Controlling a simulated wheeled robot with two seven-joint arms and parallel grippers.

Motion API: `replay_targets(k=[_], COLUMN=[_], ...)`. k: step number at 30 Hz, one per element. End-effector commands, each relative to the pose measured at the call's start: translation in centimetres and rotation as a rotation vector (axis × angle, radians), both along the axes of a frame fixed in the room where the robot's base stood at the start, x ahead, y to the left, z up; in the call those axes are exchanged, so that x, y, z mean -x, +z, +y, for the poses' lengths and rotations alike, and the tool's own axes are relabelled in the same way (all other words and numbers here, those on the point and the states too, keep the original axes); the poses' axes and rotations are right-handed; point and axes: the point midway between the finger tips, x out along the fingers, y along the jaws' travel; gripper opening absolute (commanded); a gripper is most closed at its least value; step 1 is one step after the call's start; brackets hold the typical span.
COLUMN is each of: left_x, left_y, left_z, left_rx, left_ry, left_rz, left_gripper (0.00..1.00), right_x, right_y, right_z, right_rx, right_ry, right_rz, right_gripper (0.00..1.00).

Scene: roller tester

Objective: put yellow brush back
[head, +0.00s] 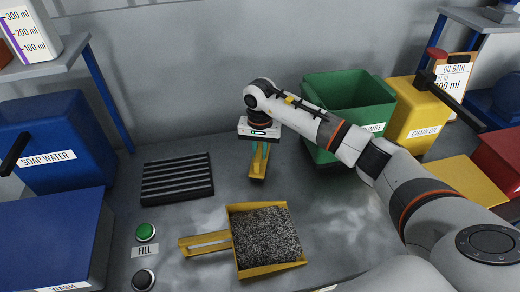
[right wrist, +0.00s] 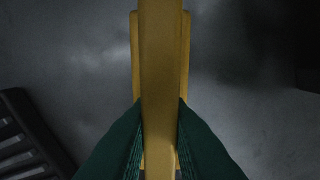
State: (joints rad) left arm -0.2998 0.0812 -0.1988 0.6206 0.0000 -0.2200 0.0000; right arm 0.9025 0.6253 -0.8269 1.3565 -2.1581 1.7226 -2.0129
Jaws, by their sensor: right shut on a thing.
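The yellow brush (head: 259,163) is below my right wrist in the head view, behind the yellow dustpan. My right gripper (head: 257,148) points down and is shut on it. In the right wrist view the brush's long yellow handle (right wrist: 162,60) runs up the middle of the picture, between the two dark green fingers of my right gripper (right wrist: 160,112). The bristles cannot be made out, and I cannot tell whether the brush touches the grey surface. My left gripper is not in view.
A yellow dustpan (head: 205,243) full of dark granules lies in front. A black ribbed grate (head: 177,179) lies to the left, with fill buttons (head: 145,232) nearer. A blue soap water bin (head: 50,140) is left; green (head: 345,90) and yellow chain oil (head: 418,112) bins are right.

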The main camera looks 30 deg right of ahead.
Motion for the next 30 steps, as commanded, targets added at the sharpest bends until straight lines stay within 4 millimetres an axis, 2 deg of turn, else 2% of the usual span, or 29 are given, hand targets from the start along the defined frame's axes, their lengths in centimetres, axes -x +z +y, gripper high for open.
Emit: replay_targets(k=[1,4,5,12,17,30], left_x=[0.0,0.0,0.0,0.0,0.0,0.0], left_y=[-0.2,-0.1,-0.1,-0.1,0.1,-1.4], left_z=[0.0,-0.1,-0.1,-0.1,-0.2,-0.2], left_rx=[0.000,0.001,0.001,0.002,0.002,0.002], left_ry=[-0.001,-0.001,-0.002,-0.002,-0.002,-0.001], left_rz=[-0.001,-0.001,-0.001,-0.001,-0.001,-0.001], left_gripper=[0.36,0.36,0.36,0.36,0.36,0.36], right_x=[0.0,0.0,0.0,0.0,-0.1,-0.1], right_y=[-0.1,-0.1,-0.1,0.0,0.8,9.6], right_z=[0.0,0.0,0.0,0.0,0.0,0.0], right_rx=[0.000,0.000,0.000,0.000,0.000,0.001], right_ry=[0.000,0.000,0.000,0.000,0.000,0.001], right_rz=[0.000,0.000,0.000,0.000,-0.002,-0.004], right_gripper=[0.19,0.36,0.38,0.38,0.38,0.38])
